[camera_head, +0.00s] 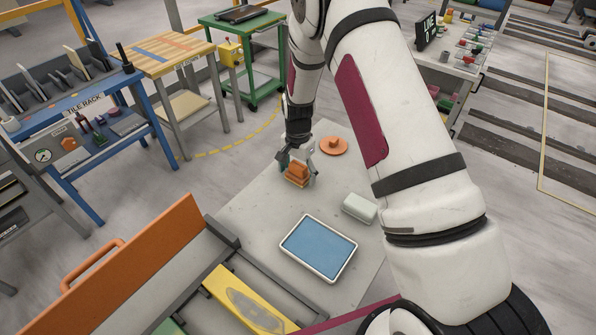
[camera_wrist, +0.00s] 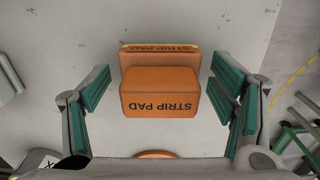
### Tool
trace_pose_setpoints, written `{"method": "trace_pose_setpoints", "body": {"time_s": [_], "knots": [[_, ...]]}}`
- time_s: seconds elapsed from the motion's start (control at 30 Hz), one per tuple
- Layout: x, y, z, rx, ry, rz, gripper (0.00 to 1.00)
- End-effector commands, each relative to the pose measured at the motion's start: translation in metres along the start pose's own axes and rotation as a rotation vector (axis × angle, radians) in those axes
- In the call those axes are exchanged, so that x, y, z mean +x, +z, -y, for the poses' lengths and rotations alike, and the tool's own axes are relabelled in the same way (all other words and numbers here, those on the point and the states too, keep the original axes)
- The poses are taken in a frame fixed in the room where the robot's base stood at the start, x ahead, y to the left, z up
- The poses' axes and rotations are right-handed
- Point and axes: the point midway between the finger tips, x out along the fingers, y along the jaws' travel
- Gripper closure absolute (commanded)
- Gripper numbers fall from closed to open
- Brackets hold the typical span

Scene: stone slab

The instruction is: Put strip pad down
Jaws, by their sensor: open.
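The strip pad (camera_wrist: 160,93) is an orange block marked "STRIP PAD". It sits on the grey stone slab (camera_wrist: 220,30) in the wrist view. Whether the pad's underside rests fully on the slab is hidden.
On the slab are a blue-topped white tray (camera_head: 318,248), a white block (camera_head: 359,208) and a round orange piece with a knob (camera_head: 333,146). An orange panel with a handle (camera_head: 130,270) and a yellow piece (camera_head: 245,300) lie at the front left. Bare slab lies left of the tray.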

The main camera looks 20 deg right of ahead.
Motion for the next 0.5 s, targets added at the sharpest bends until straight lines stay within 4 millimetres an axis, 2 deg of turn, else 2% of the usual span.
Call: {"method": "trace_pose_setpoints", "body": {"time_s": [0.23, 0.5], "knots": [[-0.007, 0.000, 0.001, 0.000, -0.003, -0.001, 0.22], [-0.047, 0.000, 0.006, -0.002, -0.005, -0.003, 0.22]]}}
